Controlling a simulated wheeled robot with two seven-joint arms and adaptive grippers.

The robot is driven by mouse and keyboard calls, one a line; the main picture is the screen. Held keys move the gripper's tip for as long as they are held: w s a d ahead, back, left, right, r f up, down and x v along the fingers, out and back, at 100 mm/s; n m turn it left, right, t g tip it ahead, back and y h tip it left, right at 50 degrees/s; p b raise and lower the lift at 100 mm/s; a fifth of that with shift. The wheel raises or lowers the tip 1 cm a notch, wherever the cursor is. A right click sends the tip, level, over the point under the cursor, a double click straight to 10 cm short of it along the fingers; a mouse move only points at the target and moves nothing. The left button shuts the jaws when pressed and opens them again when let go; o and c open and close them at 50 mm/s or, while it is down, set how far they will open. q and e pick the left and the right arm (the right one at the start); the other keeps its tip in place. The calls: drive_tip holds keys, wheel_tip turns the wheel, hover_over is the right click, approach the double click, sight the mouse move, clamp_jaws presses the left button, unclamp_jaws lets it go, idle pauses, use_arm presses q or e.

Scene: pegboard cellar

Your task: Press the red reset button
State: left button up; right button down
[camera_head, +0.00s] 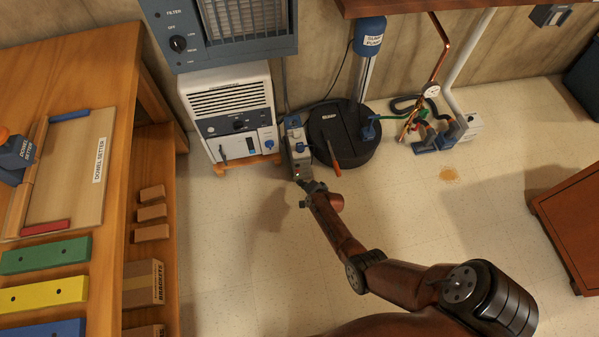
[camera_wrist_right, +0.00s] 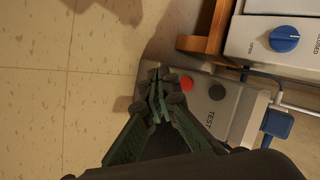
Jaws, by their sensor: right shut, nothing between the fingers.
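The red reset button (camera_wrist_right: 186,83) is a small round disc on a grey box (camera_wrist_right: 240,112) in the right wrist view. A dark round button (camera_wrist_right: 217,92) sits beside it, close to the word TEST. My right gripper (camera_wrist_right: 159,84) is shut and empty, its fingertips just left of the red button over the end of the box. I cannot tell whether they touch the box. In the head view the right gripper (camera_head: 308,186) is at the near end of the grey box (camera_head: 295,134), and the red button cannot be made out there. My left gripper is not in view.
A white dehumidifier-like unit (camera_head: 230,105) stands left of the box. Blue plugs and cables are close by. A wooden workbench (camera_head: 110,150) fills the left; the floor in front is clear.

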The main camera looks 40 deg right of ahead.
drive_tip(key=shift+s+a+p, duration=0.2)
drive_tip(key=shift+s+a, duration=0.1)
drive_tip(key=shift+s, duration=0.2)
drive_tip(key=shift+s+a+p, duration=0.2)
drive_tip(key=shift+s+a, duration=0.1)
drive_tip(key=shift+s, duration=0.2)
